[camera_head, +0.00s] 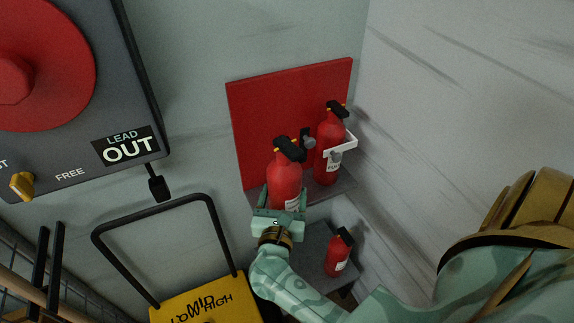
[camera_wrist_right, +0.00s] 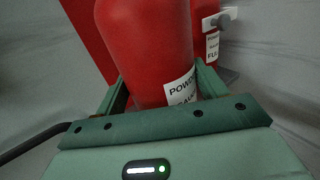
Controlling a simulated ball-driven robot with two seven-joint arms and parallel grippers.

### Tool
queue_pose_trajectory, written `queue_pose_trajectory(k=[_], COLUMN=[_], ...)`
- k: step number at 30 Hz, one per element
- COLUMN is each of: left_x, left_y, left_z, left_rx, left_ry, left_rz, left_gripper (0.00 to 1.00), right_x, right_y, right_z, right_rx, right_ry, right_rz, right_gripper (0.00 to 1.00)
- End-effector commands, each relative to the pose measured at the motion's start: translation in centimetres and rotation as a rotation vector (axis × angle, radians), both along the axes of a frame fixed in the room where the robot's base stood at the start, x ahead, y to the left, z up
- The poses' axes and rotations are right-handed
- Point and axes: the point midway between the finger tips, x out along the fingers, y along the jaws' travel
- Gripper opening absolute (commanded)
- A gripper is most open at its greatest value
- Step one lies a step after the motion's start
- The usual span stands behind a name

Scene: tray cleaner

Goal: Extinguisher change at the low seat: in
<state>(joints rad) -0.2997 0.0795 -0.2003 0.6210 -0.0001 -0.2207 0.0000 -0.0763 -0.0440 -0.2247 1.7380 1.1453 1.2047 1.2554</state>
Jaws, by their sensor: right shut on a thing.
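My right gripper (camera_head: 278,207) is shut around the lower body of a red extinguisher (camera_head: 285,180) with a black head. The extinguisher stands nearly upright before the left half of a red backboard (camera_head: 262,115). In the right wrist view this extinguisher (camera_wrist_right: 150,50) fills the space between the fingers, with a white label starting "POWD" partly visible. Its base is hidden by my gripper, so I cannot tell whether it touches the board's ledge (camera_head: 335,190). A second red extinguisher (camera_head: 328,135) stands at the board's right behind a white bracket (camera_head: 347,146). My left gripper is not in view.
A smaller red extinguisher (camera_head: 337,256) stands on a grey lower shelf (camera_head: 312,240). A yellow cart (camera_head: 205,300) with a black handle is at the lower left. A dark panel (camera_head: 120,105) marked "LEAD OUT" hangs at the upper left. A pale wall (camera_head: 460,90) bounds the right.

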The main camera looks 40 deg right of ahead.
Motion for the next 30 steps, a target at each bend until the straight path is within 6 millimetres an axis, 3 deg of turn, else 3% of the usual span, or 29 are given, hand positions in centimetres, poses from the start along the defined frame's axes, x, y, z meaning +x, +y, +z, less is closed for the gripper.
queue_pose_trajectory(k=[30], left_x=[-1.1], left_y=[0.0], left_z=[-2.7], left_rx=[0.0], left_ry=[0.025], left_rz=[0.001], left_gripper=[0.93], right_x=[7.6], right_y=[-1.8], right_z=[-0.4], right_rx=[-0.007], right_ry=[-0.008], right_rz=[0.001], right_gripper=[0.0])
